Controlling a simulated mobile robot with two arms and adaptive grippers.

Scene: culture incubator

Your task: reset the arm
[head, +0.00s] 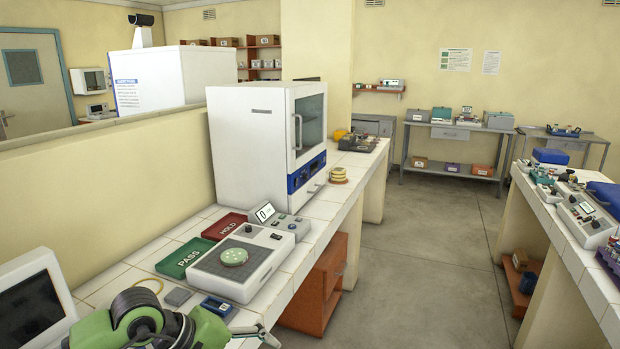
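My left arm comes in at the bottom left, and part of my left gripper (266,336) shows as grey metal at the bottom edge. Its fingertips are not clear, so I cannot tell whether it is open or shut. It is in front of the tiled bench (120,262), near a small blue device (217,307). My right gripper is out of view. The white incubator (250,150) stands on the bench with its windowed door closed. A green dish (234,257) sits on the flat grey-topped instrument (262,270) nearer to me.
A green PASS tray (184,270) and a red HOLD tray (224,218) lie left of the instrument. A display unit (275,222) and stacked yellowish dishes (338,180) are on the bench. Another crowded bench (560,235) stands right. The floor (430,260) between is clear.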

